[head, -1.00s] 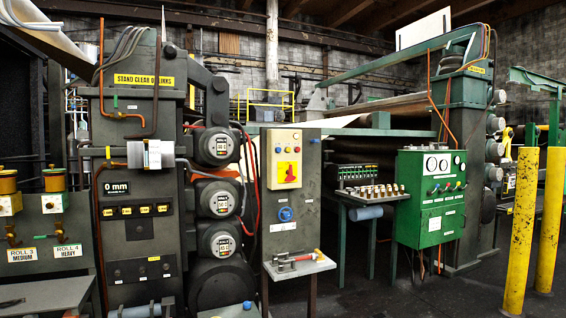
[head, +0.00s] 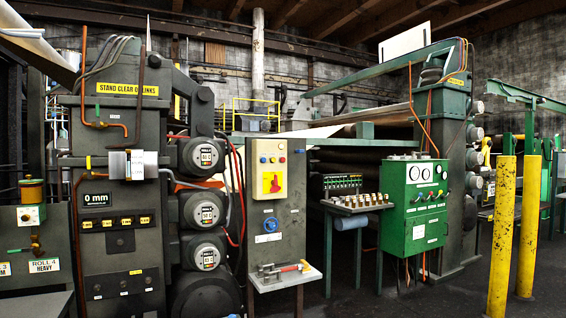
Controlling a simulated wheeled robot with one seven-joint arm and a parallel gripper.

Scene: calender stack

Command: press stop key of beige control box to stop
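The beige control box (head: 257,182) is mounted on the upper part of a grey upright panel (head: 286,222), near the middle of the head view. The key labels are too small to read. A blue round knob (head: 270,225) sits lower on the panel. My gripper is not in view, and nothing is seen touching the box.
A small shelf with tools (head: 283,272) juts from the panel's foot. Rollers and cables (head: 205,209) stand left of it. A bench with levers (head: 357,202) and a green control box (head: 413,203) stand right. Yellow posts (head: 500,235) rise further right. Dark floor (head: 400,295) is open in front.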

